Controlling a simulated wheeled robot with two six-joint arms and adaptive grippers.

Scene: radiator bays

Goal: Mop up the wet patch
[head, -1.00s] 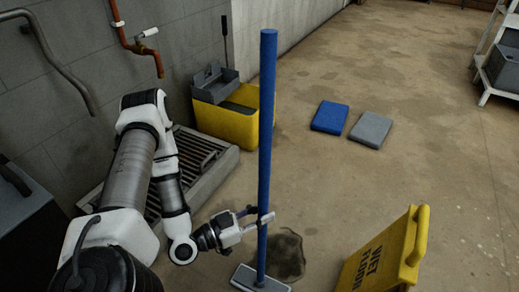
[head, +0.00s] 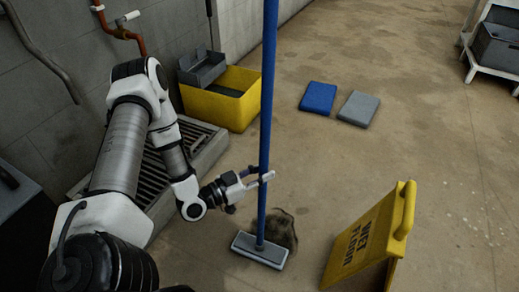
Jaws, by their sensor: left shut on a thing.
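A mop with a blue pole (head: 267,110) and a flat grey head (head: 259,250) stands nearly upright on the floor. My left gripper (head: 262,177) is shut on the blue pole, above the mop head. A dark wet patch (head: 283,229) lies on the concrete floor. The mop head is at its near-left edge and the pole hides a little of it; whether the head overlaps the patch is hard to tell. My right gripper is not in view.
A yellow wet-floor sign (head: 372,240) stands right of the patch. A yellow bucket (head: 222,103) is beside a floor grate (head: 190,150) near the wall. Blue (head: 318,97) and grey (head: 358,108) pads lie on open floor. A shelf (head: 492,45) stands far right.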

